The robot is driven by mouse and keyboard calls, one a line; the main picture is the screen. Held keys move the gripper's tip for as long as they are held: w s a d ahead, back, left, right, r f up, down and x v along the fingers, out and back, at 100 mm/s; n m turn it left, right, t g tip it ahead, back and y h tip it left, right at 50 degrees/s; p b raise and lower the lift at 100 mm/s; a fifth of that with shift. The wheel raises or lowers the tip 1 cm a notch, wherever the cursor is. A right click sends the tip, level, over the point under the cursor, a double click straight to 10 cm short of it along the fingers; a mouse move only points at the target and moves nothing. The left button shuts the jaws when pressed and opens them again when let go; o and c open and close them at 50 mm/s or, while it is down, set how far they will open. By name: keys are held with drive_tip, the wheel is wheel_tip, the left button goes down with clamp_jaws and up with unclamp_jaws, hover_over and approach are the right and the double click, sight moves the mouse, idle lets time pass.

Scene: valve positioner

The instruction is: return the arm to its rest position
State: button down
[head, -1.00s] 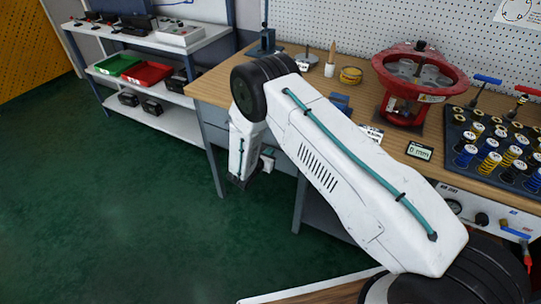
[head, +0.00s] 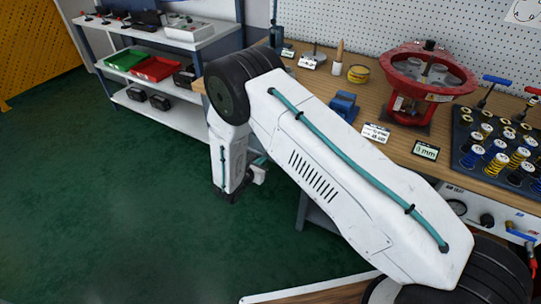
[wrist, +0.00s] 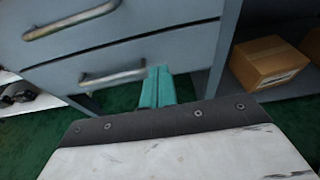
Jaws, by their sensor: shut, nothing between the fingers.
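My arm (head: 340,180) stretches across the head view from the lower right, bends at its dark round joint, and hangs down in front of the bench's left end. In the wrist view my gripper (wrist: 157,88) shows as two teal fingers close together, with nothing held. It points toward the grey drawer front (wrist: 150,45), near the lower drawer's handle; I cannot tell the exact gap. In the head view the fingers are mostly hidden by the arm's end.
The wooden bench (head: 385,92) holds a red valve assembly (head: 433,75), a blue block (head: 344,105) and a dark tray of springs (head: 500,150). A cardboard box (wrist: 268,62) sits on a shelf right of the drawers. Green floor (head: 120,220) on the left is clear.

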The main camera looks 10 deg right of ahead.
drive_tip(key=shift+v, duration=1.75)
drive_tip(key=s+d+r+m+g+h, duration=0.1)
drive_tip(key=s+d+r+m+g, duration=0.6)
drive_tip(key=s+r, duration=0.25)
drive_tip(key=s+d+r+m+g, duration=0.5)
drive_tip(key=s+d+r+m, duration=0.3)
drive_tip(key=r, duration=0.3)
drive_tip(key=s+d+r+m+t+y, duration=0.1)
drive_tip(key=s+r+m+y, duration=0.4)
drive_tip(key=s+r, duration=0.5)
drive_tip(key=s+d+r+m+t+y, duration=0.1)
drive_tip(key=s+d+r+m+y, duration=0.2)
drive_tip(key=s+r+m+y, duration=0.2)
drive_tip(key=shift+s+d+r+m, duration=0.2)
drive_tip(key=shift+s+r+m, duration=1.3)
drive_tip(key=shift+s+r, duration=1.9)
